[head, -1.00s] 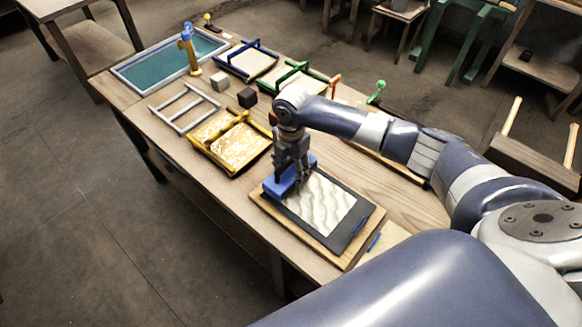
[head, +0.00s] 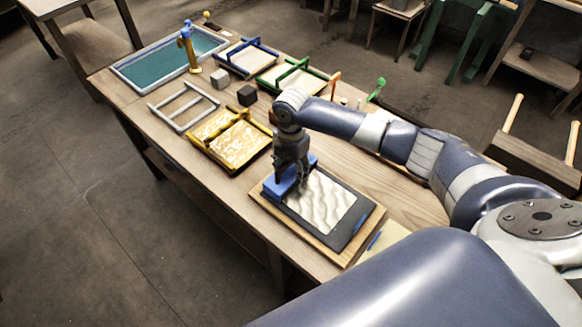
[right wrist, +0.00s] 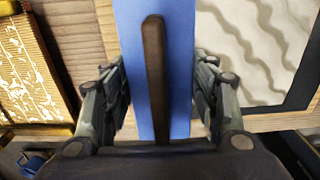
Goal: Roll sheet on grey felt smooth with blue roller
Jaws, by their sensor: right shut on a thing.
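The sheet (head: 322,201) is cream with wavy ridges and lies on the dark grey felt (head: 350,233), which rests on a wooden board (head: 338,256). It also shows at the upper right of the right wrist view (right wrist: 256,40). The blue roller (head: 279,186) sits at the sheet's left end. My right gripper (head: 296,190) is over the roller, shut on it. In the right wrist view, the gripper fingers (right wrist: 158,95) flank the blue roller (right wrist: 180,60) with its brown handle bar. The fingertips' exact contact is hard to see. My left gripper is not in view.
A yellow mould frame (head: 230,138) with a patterned sheet lies left of the board. Beyond it are a grey rack (head: 184,108), a dark cube (head: 247,95), a light cube (head: 220,79), a teal vat (head: 150,66), and blue and green frames. Bare tabletop (head: 385,190) lies right of the board.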

